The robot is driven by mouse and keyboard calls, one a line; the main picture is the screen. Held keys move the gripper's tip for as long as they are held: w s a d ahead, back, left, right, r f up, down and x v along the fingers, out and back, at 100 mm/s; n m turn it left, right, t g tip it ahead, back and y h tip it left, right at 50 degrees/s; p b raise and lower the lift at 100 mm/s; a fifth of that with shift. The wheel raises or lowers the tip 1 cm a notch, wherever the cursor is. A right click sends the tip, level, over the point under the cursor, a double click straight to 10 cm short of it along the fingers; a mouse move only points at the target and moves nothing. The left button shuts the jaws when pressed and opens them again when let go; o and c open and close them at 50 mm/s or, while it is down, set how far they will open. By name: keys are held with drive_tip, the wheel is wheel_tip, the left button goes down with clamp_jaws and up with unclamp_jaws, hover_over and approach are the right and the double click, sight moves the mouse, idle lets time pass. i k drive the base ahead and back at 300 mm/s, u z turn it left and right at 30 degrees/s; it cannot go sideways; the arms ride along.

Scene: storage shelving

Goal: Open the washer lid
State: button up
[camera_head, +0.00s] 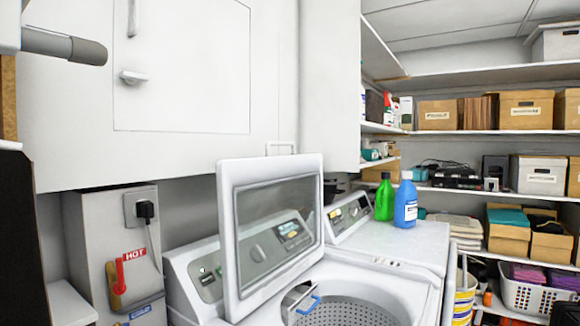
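The washer (405,289) is a white top-loader at the bottom centre. Its lid (227,215) stands raised, nearly upright and tilted a little, with a see-through window in a white frame. The washer's control panel shows partly through the window, with more of it (207,272) to the left of the lid. The tub opening is uncovered, and the perforated metal drum (345,312) shows inside, cut off by the bottom edge. A small blue part (308,304) sits at the opening's left rim. My gripper is not in view, and nothing is seen touching the lid.
A second white machine (400,243) stands behind, with a green bottle (385,198) and a blue bottle (405,204) on top. A white cabinet (180,65) hangs above at left. Shelves with boxes (525,109) fill the right. A white basket (535,297) stands low at right.

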sight(233, 176)
drive_tip(key=u, duration=1.55)
drive_tip(key=k, duration=0.9)
drive_tip(key=z, duration=0.95)
drive_tip(key=i, duration=1)
drive_tip(key=u, duration=0.05)
